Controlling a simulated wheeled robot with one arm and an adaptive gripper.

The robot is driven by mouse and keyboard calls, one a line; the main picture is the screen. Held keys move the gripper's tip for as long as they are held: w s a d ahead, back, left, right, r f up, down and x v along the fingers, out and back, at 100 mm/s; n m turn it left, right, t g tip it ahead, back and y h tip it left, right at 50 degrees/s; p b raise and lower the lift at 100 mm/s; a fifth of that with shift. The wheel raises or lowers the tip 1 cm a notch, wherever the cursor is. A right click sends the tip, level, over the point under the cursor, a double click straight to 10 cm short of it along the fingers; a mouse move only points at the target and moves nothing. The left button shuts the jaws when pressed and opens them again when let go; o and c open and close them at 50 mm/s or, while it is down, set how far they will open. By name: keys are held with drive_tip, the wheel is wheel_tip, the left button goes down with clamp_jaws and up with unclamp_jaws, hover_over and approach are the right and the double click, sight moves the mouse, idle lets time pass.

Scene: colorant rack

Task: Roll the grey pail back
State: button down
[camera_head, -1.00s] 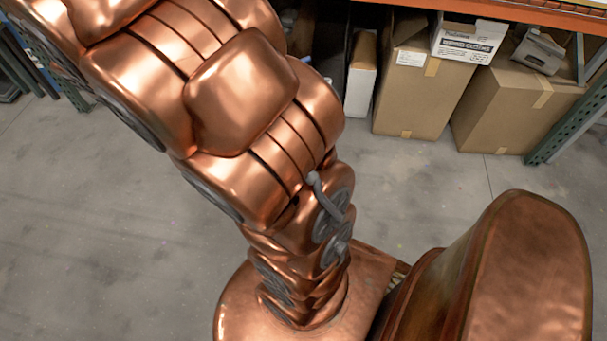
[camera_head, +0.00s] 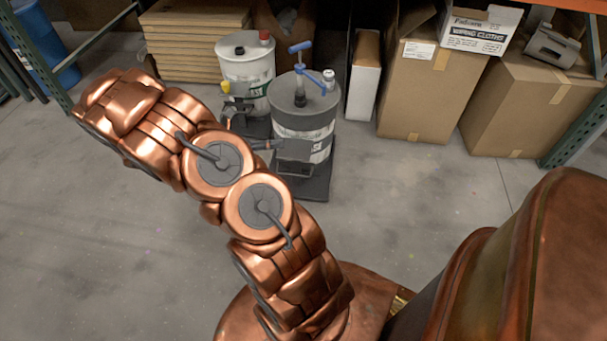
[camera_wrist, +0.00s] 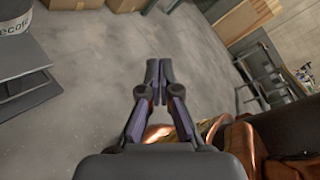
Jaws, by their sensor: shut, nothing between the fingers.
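The grey pail (camera_head: 303,118) stands upright on a low dark dolly (camera_head: 312,185) in front of the shelf in the head view. It has a pale label and a blue-handled pump on its lid. My arm covers part of the area to its left. In the wrist view, a pail with lettering (camera_wrist: 14,20) shows at the top left, cut by the frame, above dark flat platforms (camera_wrist: 22,95). My gripper (camera_wrist: 159,75) is shut and empty, over bare floor to the right of that pail. I cannot clearly pick out the fingers in the head view.
A white pail (camera_head: 246,66) stands behind and left of the grey one. Cardboard boxes (camera_head: 420,95) stand to the right, near a green shelf post (camera_head: 575,135). Stacked boards (camera_head: 190,40) lie at the back. The floor (camera_head: 410,205) is clear front right.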

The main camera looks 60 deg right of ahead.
drive_tip(key=w+d+f+n+t+h+b, duration=0.2)
drive_tip(key=f+n+b, duration=0.35)
drive_tip(key=f, duration=0.85)
drive_tip(key=w+d+f+n+t+h+b, duration=0.1)
drive_tip(key=w+d+f+n+h+b, duration=0.35)
drive_tip(key=f, duration=1.05)
drive_tip(key=s+d+n+y+b, duration=0.2)
drive_tip(key=s+d+b, duration=0.3)
drive_tip(key=d, duration=0.6)
drive_tip(key=shift+s+r+n+b, duration=0.2)
drive_tip(key=shift+r+n+b, duration=0.1)
drive_tip(key=shift+b, duration=0.4)
drive_tip(key=shift+w, duration=0.1)
